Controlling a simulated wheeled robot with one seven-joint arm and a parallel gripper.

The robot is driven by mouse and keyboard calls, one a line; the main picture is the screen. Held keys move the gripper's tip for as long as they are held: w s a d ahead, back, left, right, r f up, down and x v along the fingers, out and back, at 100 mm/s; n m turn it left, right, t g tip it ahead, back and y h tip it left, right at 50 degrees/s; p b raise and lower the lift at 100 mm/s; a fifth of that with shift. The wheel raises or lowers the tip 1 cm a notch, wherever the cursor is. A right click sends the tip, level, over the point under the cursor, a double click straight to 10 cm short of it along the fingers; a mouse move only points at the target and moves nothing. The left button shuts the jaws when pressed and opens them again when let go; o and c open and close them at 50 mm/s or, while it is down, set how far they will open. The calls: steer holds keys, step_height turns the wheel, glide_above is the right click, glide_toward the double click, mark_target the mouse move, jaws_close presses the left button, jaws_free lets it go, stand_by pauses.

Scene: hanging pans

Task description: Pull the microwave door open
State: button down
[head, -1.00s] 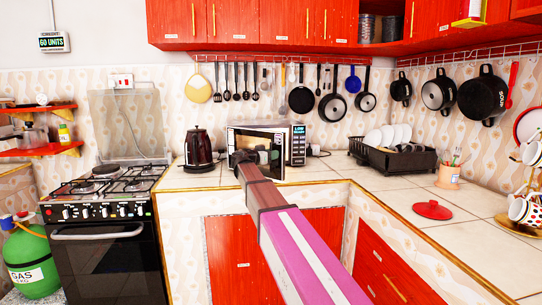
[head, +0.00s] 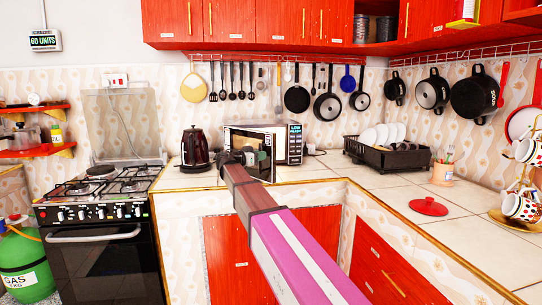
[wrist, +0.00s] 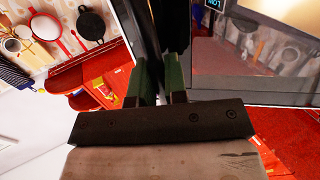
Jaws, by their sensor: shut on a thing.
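The microwave (head: 295,148) stands on the counter at the back, with a bright panel and display on its right side. Its door (head: 267,165) stands ajar, swung out toward me, and part of the lit inside shows above it. My gripper (head: 238,157) is at the door's front and hides part of it. In the wrist view the door's glass and dark frame (wrist: 285,90) fill the right side. My gripper's fingers (wrist: 162,80) there are shut on the dark upright door handle (wrist: 173,25). The exact finger contact is partly hidden.
A dark kettle (head: 195,149) stands just left of the microwave. A black dish rack (head: 400,160) with plates is to the right. A red lid (head: 429,206) lies on the right counter. The stove (head: 100,190) is at the left. Pans and utensils hang on the wall above.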

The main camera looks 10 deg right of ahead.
steer(key=w+a+v, duration=0.1)
steer(key=w+v, duration=0.1)
steer(key=v, duration=0.7)
steer(key=w+a+v, duration=0.1)
steer(key=v, duration=0.8)
steer(key=shift+w, duration=0.35)
steer(key=shift+f, duration=0.1)
steer(key=c, duration=1.2)
jaws_free()
steer(key=shift+o, duration=0.2)
steer(key=v, duration=1)
steer(key=shift+s+a, duration=0.2)
steer(key=shift+a, duration=0.1)
